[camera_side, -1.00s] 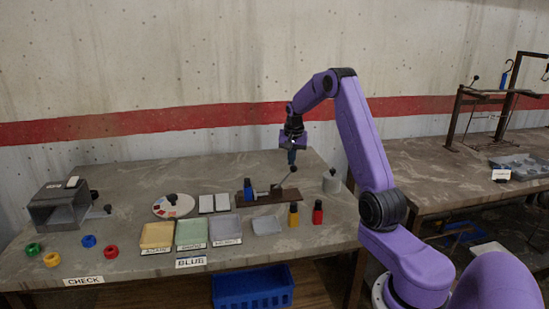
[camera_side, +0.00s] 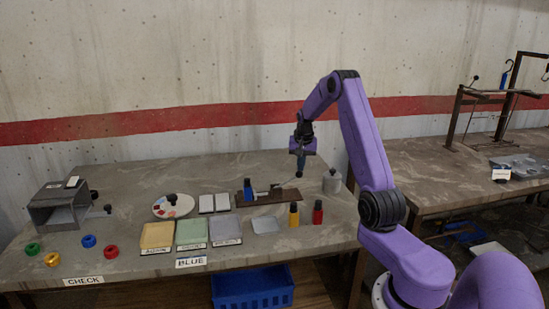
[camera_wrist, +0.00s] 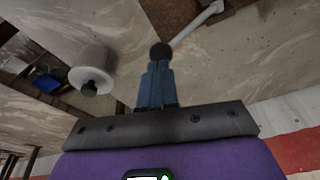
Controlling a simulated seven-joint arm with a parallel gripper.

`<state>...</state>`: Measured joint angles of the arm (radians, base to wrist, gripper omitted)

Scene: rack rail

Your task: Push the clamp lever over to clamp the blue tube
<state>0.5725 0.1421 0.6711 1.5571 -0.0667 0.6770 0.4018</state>
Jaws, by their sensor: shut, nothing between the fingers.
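The clamp lever (camera_side: 288,182) is a pale rod on the brown clamp board (camera_side: 265,197) in the side view, leaning low to the right. The lever also shows in the wrist view (camera_wrist: 197,24), with its black knob (camera_wrist: 161,51) right at my fingertips. The blue tube (camera_side: 248,188) stands upright at the board's left end. My gripper (camera_side: 300,172) points down at the lever's knob end; its blue fingers (camera_wrist: 159,70) are shut with nothing between them. The knob seems to touch the fingertips. The jaw's grip on the tube is too small to tell.
A grey cylinder with a black knob (camera_side: 332,182) stands close right of my gripper. Yellow (camera_side: 294,215) and red (camera_side: 318,213) bottles stand in front of the board. Trays and a white disc (camera_side: 173,207) lie to the left. The table behind the board is clear.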

